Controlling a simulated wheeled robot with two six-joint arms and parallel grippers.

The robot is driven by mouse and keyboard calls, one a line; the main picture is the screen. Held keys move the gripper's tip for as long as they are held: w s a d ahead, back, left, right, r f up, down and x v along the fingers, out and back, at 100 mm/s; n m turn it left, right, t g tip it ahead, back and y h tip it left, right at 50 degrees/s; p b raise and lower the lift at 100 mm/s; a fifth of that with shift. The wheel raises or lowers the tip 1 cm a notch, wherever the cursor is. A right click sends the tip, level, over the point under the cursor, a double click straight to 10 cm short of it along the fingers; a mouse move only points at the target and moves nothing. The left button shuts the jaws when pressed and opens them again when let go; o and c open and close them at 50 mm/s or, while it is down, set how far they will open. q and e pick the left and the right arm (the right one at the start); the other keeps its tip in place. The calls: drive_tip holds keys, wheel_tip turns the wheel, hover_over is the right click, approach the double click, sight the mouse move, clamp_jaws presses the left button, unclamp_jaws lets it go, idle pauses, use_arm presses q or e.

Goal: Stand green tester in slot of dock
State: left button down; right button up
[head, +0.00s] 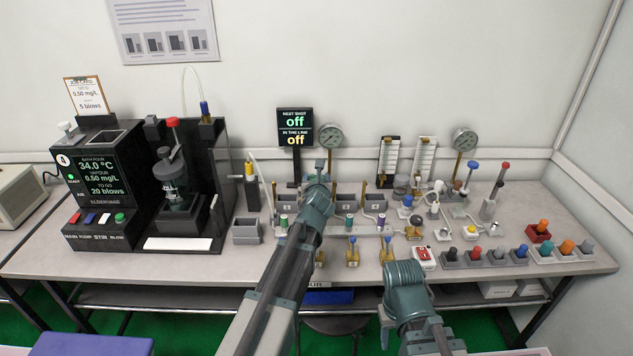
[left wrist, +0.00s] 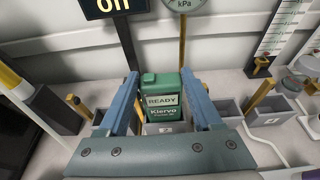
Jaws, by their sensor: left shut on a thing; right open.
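The green tester (left wrist: 161,100) is a small green box with a READY screen and lettering on its front. In the left wrist view it stands upright between the two blue fingers of my left gripper (left wrist: 158,88), which is shut on it. In the head view my left gripper (head: 319,172) is above the back of the bench, and the arm hides most of the tester. My right gripper (head: 386,322) is open, low in front of the bench.
A black machine (head: 102,176) with a lit screen stands at the left. A sign (head: 295,130) and a round gauge (head: 331,136) rise behind my left gripper. Valves, tubes and yellow posts crowd the bench middle. Coloured-topped items (head: 475,255) stand in holders at the right.

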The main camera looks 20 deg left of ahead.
use_arm(q)
drive_tip(key=shift+f, duration=0.25)
drive_tip(key=shift+c, duration=0.3)
unclamp_jaws()
drive_tip(key=shift+r, duration=0.1)
drive_tip(key=shift+r, duration=0.1)
drive_tip(key=shift+s+r, duration=0.2)
drive_tip(key=shift+s, duration=0.05)
drive_tip(key=p+v, duration=0.3)
drive_tip(key=v, duration=0.8)
drive_tip(key=shift+s+d, duration=0.15)
drive_tip(key=shift+s, duration=0.05)
